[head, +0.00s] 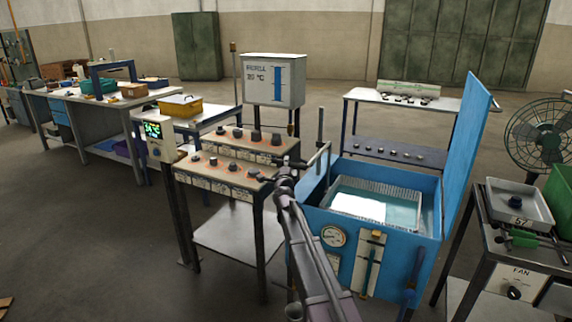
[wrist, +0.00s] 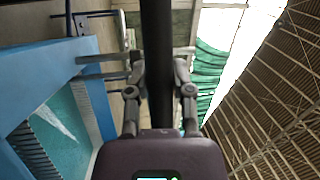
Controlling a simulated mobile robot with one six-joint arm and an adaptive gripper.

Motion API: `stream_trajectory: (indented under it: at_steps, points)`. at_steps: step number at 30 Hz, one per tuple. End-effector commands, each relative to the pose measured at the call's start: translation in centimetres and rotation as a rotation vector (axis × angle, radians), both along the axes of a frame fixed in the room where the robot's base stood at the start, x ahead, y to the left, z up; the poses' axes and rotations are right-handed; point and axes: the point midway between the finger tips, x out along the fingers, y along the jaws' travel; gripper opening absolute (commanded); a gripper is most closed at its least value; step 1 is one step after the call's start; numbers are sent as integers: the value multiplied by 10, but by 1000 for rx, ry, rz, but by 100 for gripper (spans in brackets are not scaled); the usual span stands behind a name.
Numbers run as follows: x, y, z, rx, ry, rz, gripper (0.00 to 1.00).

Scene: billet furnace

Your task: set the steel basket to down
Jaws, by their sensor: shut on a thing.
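The steel basket (head: 424,212) is a grey mesh frame inside the open blue tank (head: 325,215). Its upper rim shows above the pale teal liquid; its lower part is hidden. My gripper (head: 287,173) is at the tank's left side, beside the basket and apart from it. In the wrist view my gripper (wrist: 160,85) is shut on a dark bar (wrist: 157,45) that runs up between its fingers. The head view shows a dark rod (head: 320,158) between my gripper and the tank's back left corner. Part of the basket (wrist: 32,150) and the liquid show at the left of the wrist view.
The tank's blue lid (head: 467,150) stands open on the right. A bench with dark knobbed pieces (head: 225,170) is close on the left. A side table with a scale (head: 520,205) and a fan (head: 540,135) are at right. Open floor lies at lower left.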

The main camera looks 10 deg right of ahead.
Motion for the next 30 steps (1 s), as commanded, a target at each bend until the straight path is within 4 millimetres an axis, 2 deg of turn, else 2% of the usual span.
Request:
stream_trajectory:
  at_steps: [1, 18, 24, 30]
  points:
    - [-1, 0, -16, 2, 2, 2, 0]
    - [-1, -1, -96, 2, 1, 0, 0]
    - [-1, -1, -122, 2, 1, 0, 0]
    - [-1, -1, -138, 2, 1, 0, 0]
